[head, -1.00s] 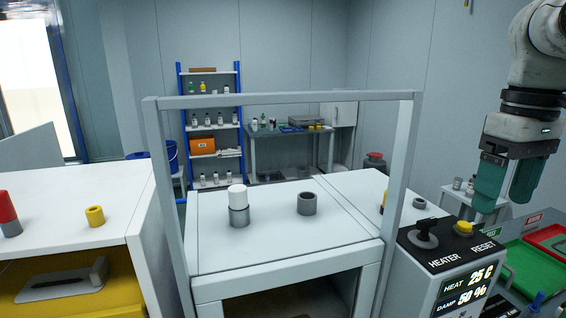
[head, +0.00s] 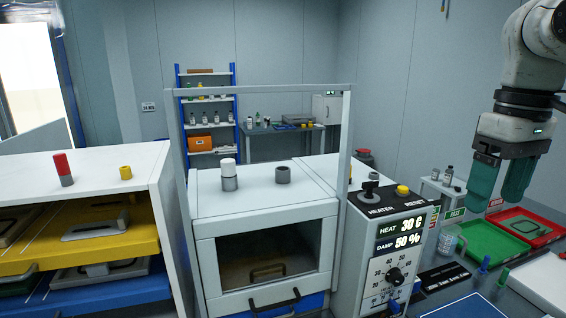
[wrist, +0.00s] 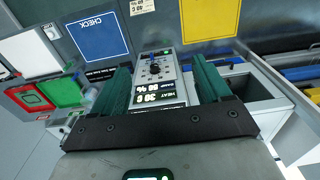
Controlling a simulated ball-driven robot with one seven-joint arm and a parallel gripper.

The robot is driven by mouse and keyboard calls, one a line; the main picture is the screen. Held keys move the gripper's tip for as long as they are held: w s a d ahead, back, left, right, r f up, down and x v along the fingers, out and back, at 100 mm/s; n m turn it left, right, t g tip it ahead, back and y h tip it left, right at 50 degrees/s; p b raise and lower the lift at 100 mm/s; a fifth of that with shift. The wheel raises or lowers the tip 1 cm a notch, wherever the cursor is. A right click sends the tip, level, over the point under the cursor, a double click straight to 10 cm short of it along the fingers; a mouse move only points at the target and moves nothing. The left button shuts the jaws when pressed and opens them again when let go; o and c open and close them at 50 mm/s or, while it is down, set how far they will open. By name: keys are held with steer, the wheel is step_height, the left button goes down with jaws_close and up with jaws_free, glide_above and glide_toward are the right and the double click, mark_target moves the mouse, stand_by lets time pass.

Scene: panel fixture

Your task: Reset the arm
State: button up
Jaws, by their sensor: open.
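My arm is raised at the right of the head view. My gripper (head: 500,178) has green fingers that point down, parted and empty, above and to the right of the control panel (head: 385,248). In the wrist view my gripper (wrist: 160,85) shows its two fingers wide apart, with the panel's front (wrist: 154,80) seen between them. The panel carries a black HEATER lever, a yellow RESET button (head: 403,190), a display reading 30 C and 50 %, and a dial (head: 395,277). Nothing is touched by the fingers.
A white cabinet (head: 262,208) with a window, white-topped cylinder (head: 229,175) and grey ring stands centre, under a frame. A cabinet with yellow (head: 115,235) and blue drawers is left. Green (head: 490,245) and red trays lie right. Air around my gripper is clear.

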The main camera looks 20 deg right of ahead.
steer(key=w+a+f+n+t+y+b, duration=0.1)
steer(key=w+a+f+n+t+y, duration=0.3)
steer(key=w+a+f, duration=0.75)
steer(key=s+a+f+m+t+y+b, duration=0.1)
steer(key=a+f+m, duration=0.15)
steer(key=f, duration=0.45)
steer(key=a+f+m+t+y, duration=0.1)
steer(key=a+f+y, duration=0.1)
steer(key=a+f, duration=0.35)
steer(key=s+f+m+g+h+b, duration=0.1)
steer(key=s+f, duration=0.5)
steer(key=f, duration=0.4)
steer(key=s+f+m+g+h, duration=0.1)
steer(key=s+f+h, duration=0.1)
steer(key=s+f, duration=0.6)
steer(key=s+d+f+g+h, duration=0.1)
steer(key=s+d+f+h, duration=0.1)
steer(key=s+f, duration=0.4)
steer(key=s+d+f+g+h+b, duration=0.1)
steer(key=s+d+f, duration=0.3)
steer(key=s, duration=0.7)
step_height(320, 180, down, 2)
steer(key=shift+s+d+f+g+h, duration=0.1)
steer(key=shift+s+d+g+h, duration=0.1)
steer(key=shift+d+g+h, duration=0.3)
steer(key=shift+a, duration=0.1)
